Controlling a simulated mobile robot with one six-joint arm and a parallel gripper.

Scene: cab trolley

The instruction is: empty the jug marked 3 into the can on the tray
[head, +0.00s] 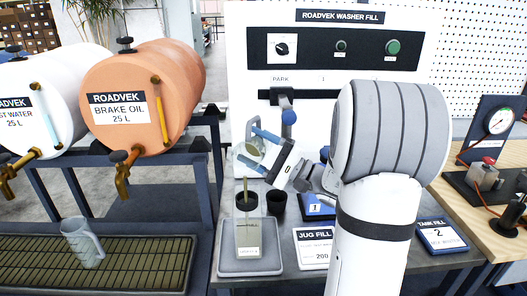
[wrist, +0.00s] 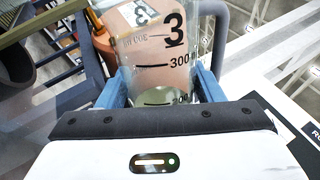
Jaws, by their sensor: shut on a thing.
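My gripper (head: 262,150) is shut on the clear jug marked 3 (wrist: 150,50), its blue fingers on either side of it in the wrist view. The jug has black graduations, with 300 readable, and a pale greenish patch low in it that looks like liquid. In the head view the clear jug is hard to make out between the fingers. The can (head: 248,232), tall and pale with a dark upper part and a thin stick rising from it, stands on the grey tray (head: 232,268). My gripper is above the can, slightly to its right.
A sign marked JUG FILL (head: 313,247) is to the right. Another clear jug (head: 83,243) stands on the drip grate at left, below the orange brake oil drum (head: 140,95). The washer fill panel (head: 345,50) rises behind.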

